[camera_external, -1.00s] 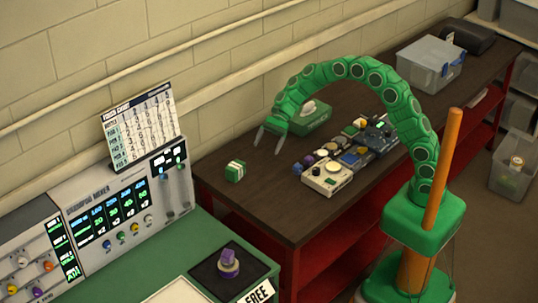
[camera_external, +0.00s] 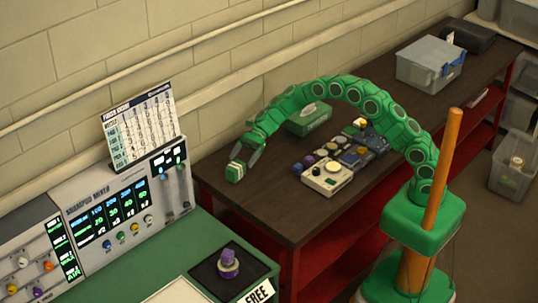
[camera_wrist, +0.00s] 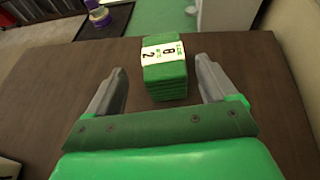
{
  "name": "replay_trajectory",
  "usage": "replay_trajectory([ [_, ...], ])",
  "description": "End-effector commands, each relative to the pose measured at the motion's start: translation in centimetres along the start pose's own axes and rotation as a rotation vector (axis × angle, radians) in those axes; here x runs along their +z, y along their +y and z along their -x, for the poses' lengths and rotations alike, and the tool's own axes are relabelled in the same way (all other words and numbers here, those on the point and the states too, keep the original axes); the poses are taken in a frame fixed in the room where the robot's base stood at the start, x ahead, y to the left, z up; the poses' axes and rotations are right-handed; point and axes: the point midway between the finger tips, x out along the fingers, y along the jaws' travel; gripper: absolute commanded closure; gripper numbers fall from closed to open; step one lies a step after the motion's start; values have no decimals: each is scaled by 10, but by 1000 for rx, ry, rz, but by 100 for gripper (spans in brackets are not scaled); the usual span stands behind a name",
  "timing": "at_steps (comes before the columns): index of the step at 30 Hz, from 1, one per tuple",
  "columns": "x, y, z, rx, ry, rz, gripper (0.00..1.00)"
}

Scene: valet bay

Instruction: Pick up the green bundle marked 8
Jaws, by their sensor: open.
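The green bundle (camera_wrist: 166,78) sits on the dark wooden bench, with a white band showing an 8 and a 2. It looks like a stack of folded layers. In the outside view the bundle (camera_external: 235,172) is near the bench's left end. My gripper (camera_wrist: 163,88) is open, with one grey finger on each side of the bundle in the wrist view. There are gaps between the fingers and the bundle, and I cannot tell how far the tips are above the bench. In the outside view my gripper (camera_external: 246,158) is at the bundle and partly overlaps it.
A green tissue box (camera_external: 309,118) stands behind my arm. Several small devices and knobs (camera_external: 326,176) lie to the right on the bench. A clear bin (camera_external: 430,64) is farther back. A green counter with a purple-topped item (camera_external: 228,262) is at the lower left.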

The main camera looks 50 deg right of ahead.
Motion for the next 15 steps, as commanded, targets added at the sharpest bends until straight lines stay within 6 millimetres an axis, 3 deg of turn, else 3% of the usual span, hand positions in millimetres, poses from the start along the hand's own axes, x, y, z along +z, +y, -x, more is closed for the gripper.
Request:
replay_trajectory([
  [15,2,-5,-51,-1,3,0,15],
])
